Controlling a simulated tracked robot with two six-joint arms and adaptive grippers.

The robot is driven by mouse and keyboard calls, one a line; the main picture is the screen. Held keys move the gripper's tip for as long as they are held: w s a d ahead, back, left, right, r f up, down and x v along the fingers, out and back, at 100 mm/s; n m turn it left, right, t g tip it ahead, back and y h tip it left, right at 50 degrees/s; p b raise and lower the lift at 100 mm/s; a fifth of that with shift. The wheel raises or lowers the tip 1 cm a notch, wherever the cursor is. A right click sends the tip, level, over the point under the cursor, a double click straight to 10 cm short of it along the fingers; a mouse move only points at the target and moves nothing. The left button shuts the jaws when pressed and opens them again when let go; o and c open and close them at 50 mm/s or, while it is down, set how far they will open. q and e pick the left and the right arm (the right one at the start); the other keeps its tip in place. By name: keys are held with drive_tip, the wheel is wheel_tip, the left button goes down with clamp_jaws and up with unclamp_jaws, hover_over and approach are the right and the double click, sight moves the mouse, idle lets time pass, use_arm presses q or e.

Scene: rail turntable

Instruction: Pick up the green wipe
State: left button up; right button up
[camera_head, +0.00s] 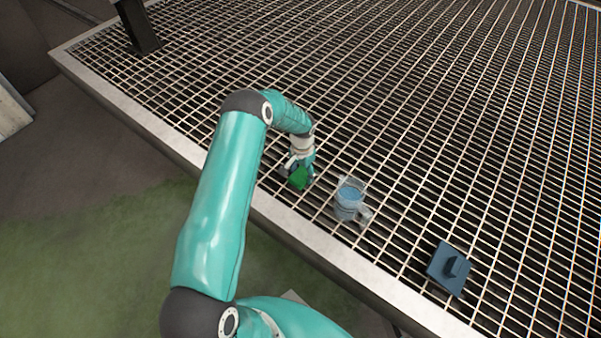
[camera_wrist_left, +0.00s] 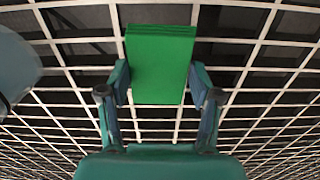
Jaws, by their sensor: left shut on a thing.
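The green wipe (camera_head: 300,177) is a small folded green block near the front edge of the grating in the head view. In the left wrist view the green wipe (camera_wrist_left: 160,65) sits between the two fingers. My left gripper (camera_head: 298,172) is shut on it, and it shows in the left wrist view (camera_wrist_left: 160,88) with a finger against each side of the wipe. I cannot tell whether the wipe touches the grating or is held just above it. My right gripper is not in view.
A clear jug (camera_head: 350,199) with bluish contents stands just right of the gripper. A dark blue plate with a raised handle (camera_head: 448,268) lies farther right. The metal grating (camera_head: 420,120) is mostly free behind them. Its front rim drops to the floor. A dark post (camera_head: 138,28) stands at the back left.

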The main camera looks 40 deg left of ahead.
sight(302, 174)
use_arm(q)
wheel_tip(302, 174, up, 19)
drive_tip(key=p, duration=0.2)
drive_tip(key=shift+p, duration=0.4)
